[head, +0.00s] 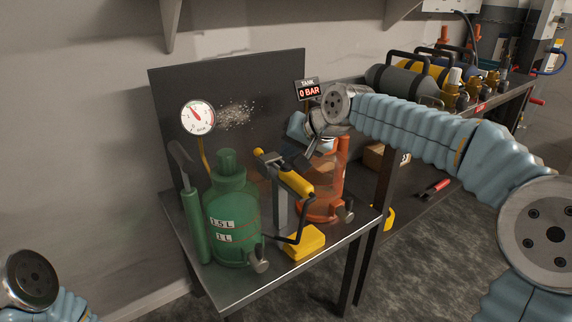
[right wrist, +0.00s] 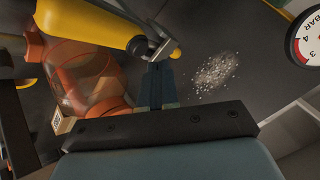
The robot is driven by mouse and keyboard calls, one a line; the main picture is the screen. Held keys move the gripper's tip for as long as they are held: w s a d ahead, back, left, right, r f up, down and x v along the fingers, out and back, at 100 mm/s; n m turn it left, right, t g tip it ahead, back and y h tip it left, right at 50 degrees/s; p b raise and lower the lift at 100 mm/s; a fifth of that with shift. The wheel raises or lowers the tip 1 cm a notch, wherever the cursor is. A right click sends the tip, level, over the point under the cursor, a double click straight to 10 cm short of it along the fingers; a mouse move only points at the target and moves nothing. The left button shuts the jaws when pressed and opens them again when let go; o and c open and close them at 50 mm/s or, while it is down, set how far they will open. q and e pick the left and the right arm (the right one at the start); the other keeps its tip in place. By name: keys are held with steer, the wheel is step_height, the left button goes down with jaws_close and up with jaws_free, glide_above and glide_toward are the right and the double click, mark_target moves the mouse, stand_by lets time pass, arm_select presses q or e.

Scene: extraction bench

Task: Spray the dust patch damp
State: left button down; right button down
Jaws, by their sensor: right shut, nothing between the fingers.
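The dust patch (head: 236,115) is a pale speckled area on the dark upright panel, right of the round gauge; it also shows in the right wrist view (right wrist: 217,72). A green tank sprayer (head: 231,215) marked 1.5 L and 1 L stands on the bench, with a green wand (head: 194,228) beside it. An orange, see-through tank (head: 322,190) stands to the right. My right gripper (head: 296,161) is shut and empty, behind the yellow pump; its fingers show in the right wrist view (right wrist: 157,88). Of my left arm only a joint shows; its gripper is out of view.
The gauge (head: 198,117) is on the panel. A sign (head: 308,92) reads TANK 0 BAR.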

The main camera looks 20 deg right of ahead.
mark_target(289, 166)
stand_by(0.5)
steer(key=shift+f+b, duration=0.35)
steer(key=shift+f, duration=0.1)
steer(key=shift+f+b, duration=0.35)
steer(key=shift+f, duration=0.1)
stand_by(0.5)
steer(key=shift+r, duration=0.1)
steer(key=shift+r+p, duration=0.8)
steer(key=shift+r, duration=0.05)
steer(key=shift+r, duration=0.1)
step_height(289, 166, up, 6)
steer(key=p, duration=0.5)
